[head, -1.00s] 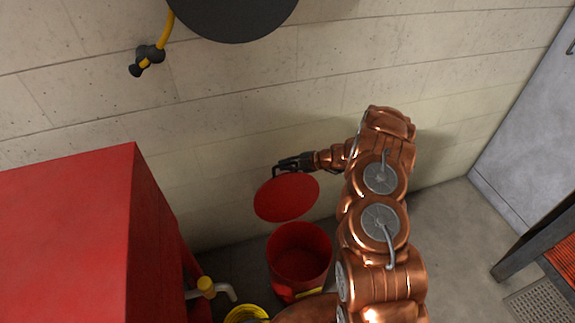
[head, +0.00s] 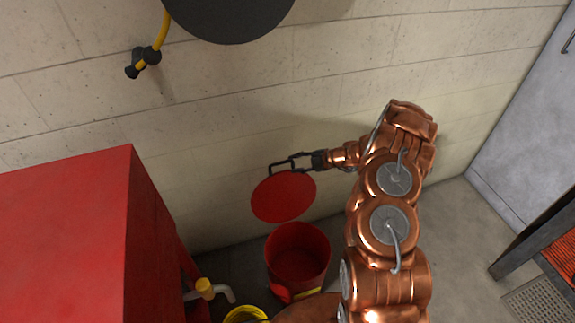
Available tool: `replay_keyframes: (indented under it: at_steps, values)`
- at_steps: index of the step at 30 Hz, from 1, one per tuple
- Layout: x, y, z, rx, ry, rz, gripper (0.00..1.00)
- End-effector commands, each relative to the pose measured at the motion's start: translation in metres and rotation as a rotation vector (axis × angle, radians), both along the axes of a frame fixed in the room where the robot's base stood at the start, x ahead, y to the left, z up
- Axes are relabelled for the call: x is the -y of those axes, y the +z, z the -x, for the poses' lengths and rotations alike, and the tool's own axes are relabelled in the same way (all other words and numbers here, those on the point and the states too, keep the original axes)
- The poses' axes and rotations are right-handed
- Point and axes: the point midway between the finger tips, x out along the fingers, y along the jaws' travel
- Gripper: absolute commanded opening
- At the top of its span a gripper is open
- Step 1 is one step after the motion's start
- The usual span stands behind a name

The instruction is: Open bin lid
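The red bin (head: 298,262) stands on the floor near the wall, and its dark red inside is visible from above. Its round red lid (head: 284,197) is raised behind the opening, tilted up toward the wall. My gripper (head: 281,163) is at the lid's top edge, coming from the right. Its black fingers are spread with a gap between them and hold nothing that I can see. I cannot tell whether a finger still touches the lid's rim.
A large red cabinet (head: 75,235) stands at the left, with a yellow-handled tap (head: 206,288) beside it. A yellow bucket (head: 245,314) is partly visible below. A dark-framed bench (head: 540,240) and grey door (head: 525,130) are at the right.

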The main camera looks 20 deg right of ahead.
Motion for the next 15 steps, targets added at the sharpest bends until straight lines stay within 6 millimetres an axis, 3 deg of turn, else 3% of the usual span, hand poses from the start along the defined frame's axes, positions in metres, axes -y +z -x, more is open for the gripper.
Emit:
replay_keyframes:
  at_steps: [6, 15]
  values:
    - [0.029, 0.020, 0.021, 0.001, -0.002, 0.000, 0.39]
    - [0.044, 0.029, 0.034, -0.001, 0.000, 0.000, 0.39]
